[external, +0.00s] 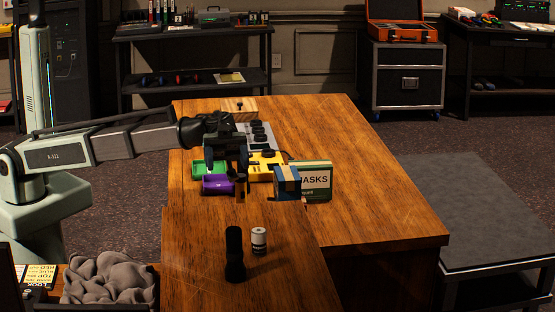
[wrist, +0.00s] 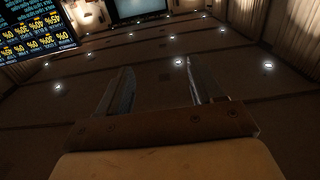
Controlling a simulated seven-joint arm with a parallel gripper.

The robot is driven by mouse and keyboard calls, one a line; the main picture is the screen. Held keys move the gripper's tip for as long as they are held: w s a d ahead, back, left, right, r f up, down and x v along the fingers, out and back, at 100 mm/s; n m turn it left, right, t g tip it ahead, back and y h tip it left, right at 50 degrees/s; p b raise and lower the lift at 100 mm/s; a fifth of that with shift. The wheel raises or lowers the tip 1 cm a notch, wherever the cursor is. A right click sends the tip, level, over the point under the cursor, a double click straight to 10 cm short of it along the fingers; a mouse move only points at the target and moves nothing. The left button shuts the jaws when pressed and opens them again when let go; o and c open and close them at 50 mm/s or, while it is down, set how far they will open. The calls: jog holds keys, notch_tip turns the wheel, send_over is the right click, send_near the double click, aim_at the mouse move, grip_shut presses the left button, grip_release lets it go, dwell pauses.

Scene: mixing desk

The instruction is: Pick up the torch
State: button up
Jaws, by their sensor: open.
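A black cylinder (external: 234,256), which looks like the torch, stands upright on the near part of the wooden desk. It is wider at its base. My gripper (external: 240,188) is above the desk, farther back than the torch and apart from it, near the purple and yellow items. In the wrist view, my gripper's two fingers (wrist: 160,88) are spread with nothing between them. That view shows the room's far surfaces and lights, and no torch.
A small white-and-grey cylinder (external: 259,240) stands just right of the torch. Behind are a purple tray (external: 217,187), a green tray (external: 203,168), a yellow device (external: 264,161), a blue box (external: 287,183) and a masks box (external: 318,181). The desk's right side is clear.

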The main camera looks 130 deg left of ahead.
jog(key=s+a+f+m+y, duration=0.1)
jog(key=s+a+f+y, duration=0.1)
jog(key=a+f+y, duration=0.4)
notch_tip(320, 180, up, 6)
jog(key=m+g+y, duration=1)
jog(key=y, duration=1.5)
send_over(239, 169)
jog(key=s+d, duration=0.1)
jog(key=d, duration=0.3)
notch_tip(239, 169, down, 28)
jog(key=shift+w+a+r, duration=0.1)
jog(key=shift+r, duration=0.15)
jog(key=shift+w+a+f, duration=0.1)
jog(key=shift+a+f, duration=0.05)
jog(key=shift+a, duration=0.25)
jog(key=shift+w+a, duration=0.25)
jog(key=shift+a, duration=1.4)
jog(key=shift+w+a, duration=0.2)
jog(key=shift+a, duration=1.45)
